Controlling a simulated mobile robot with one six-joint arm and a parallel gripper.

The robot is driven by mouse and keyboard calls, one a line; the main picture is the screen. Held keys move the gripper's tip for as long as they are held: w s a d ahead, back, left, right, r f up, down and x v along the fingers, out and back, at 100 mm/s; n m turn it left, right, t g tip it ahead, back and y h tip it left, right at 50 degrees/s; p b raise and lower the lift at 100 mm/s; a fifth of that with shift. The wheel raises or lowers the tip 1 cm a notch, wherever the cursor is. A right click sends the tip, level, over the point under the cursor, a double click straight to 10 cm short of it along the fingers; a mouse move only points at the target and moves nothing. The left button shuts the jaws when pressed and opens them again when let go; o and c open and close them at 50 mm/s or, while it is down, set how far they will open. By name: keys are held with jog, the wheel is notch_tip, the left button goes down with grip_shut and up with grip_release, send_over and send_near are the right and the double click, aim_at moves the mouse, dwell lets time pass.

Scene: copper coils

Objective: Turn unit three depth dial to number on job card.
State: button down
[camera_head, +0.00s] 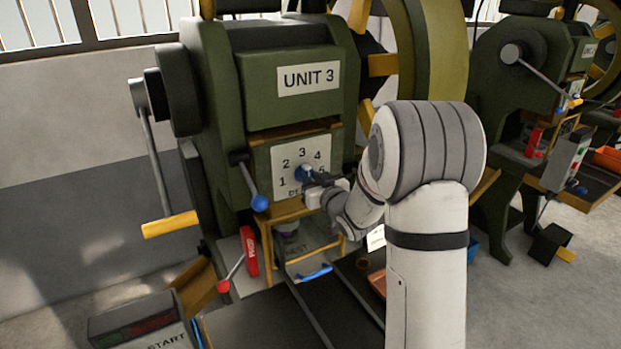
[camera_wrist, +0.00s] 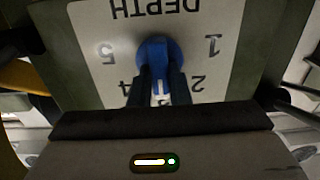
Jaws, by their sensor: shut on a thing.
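The unit three depth dial is a blue knob (camera_head: 303,173) on a white plate (camera_head: 283,165) numbered 1 to 5, with 3 at the top. The plate sits below the UNIT 3 label on the green press. My gripper (camera_head: 310,179) reaches it from the right. In the wrist view the plate appears upside down, and my gripper (camera_wrist: 160,88) has its two dark fingers shut on either side of the blue knob (camera_wrist: 157,52). A white mark on the knob points between 4 and 2, toward 3, which is mostly hidden. A white card (camera_head: 376,238), partly behind my arm, is unreadable.
A lever with a blue ball (camera_head: 259,203) hangs left of the dial plate. A red-knobbed lever (camera_head: 223,286) and a START box (camera_head: 145,322) are lower left. A yellow-handled crank (camera_head: 170,224) sticks out left. Another green press (camera_head: 520,90) stands at right.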

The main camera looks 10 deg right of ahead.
jog(key=shift+f+n+b, duration=0.25)
jog(key=shift+n+b, duration=0.05)
jog(key=shift+b, duration=0.4)
jog(key=n+b, duration=0.6)
jog(key=b, duration=0.2)
jog(key=n+b, duration=0.6)
jog(key=b, duration=0.3)
jog(key=n+b, duration=0.6)
jog(key=b, duration=0.2)
jog(key=shift+s+a+f+n+b, duration=0.15)
jog(key=shift+a+f+n+b, duration=0.15)
jog(key=shift+a+n+b, duration=0.1)
jog(key=shift+n, duration=0.3)
jog(key=c, duration=1.4)
grip_release()
jog(key=shift+o, duration=0.2)
